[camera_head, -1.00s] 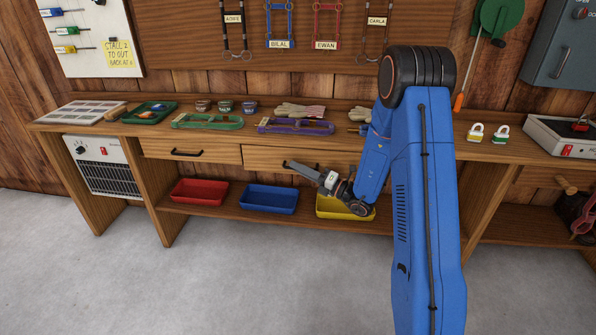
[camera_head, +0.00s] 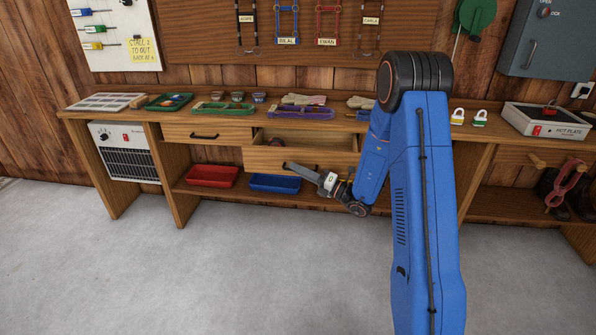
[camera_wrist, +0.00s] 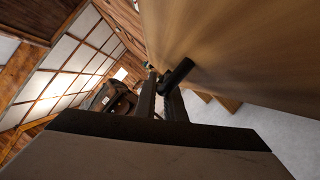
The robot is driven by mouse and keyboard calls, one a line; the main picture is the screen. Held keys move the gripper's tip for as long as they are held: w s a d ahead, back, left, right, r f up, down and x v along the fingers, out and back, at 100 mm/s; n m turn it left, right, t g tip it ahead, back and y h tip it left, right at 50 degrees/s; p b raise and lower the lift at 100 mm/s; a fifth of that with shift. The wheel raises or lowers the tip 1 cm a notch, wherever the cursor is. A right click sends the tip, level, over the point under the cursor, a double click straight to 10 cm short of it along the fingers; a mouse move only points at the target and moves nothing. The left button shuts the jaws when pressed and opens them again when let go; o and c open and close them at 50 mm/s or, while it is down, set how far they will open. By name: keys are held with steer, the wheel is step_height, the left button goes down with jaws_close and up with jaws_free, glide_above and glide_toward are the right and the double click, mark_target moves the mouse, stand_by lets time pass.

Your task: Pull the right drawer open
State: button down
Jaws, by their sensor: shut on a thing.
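The right drawer (camera_head: 335,160) under the bench is pulled well out, and its inside shows from above. My gripper (camera_head: 290,167) is at the front of this drawer, below its top edge. In the wrist view, its two dark fingers (camera_wrist: 160,98) are shut on the black drawer handle (camera_wrist: 178,74), close to the wooden drawer front (camera_wrist: 225,45). In the head view the handle is mostly hidden by my gripper. A small dark round thing (camera_head: 276,141) lies inside the drawer at the left.
The left drawer (camera_head: 225,135) is shut, with a black handle. A red tray (camera_head: 212,177) and a blue tray (camera_head: 275,184) stand on the lower shelf. The grey floor (camera_head: 240,270) in front is clear.

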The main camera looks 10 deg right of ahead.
steer(key=c, duration=2.1)
jaws_free()
steer(key=shift+d, duration=0.1)
steer(key=v, duration=1.7)
steer(key=shift+s+d+f, duration=0.1)
steer(key=shift+s+d, duration=0.05)
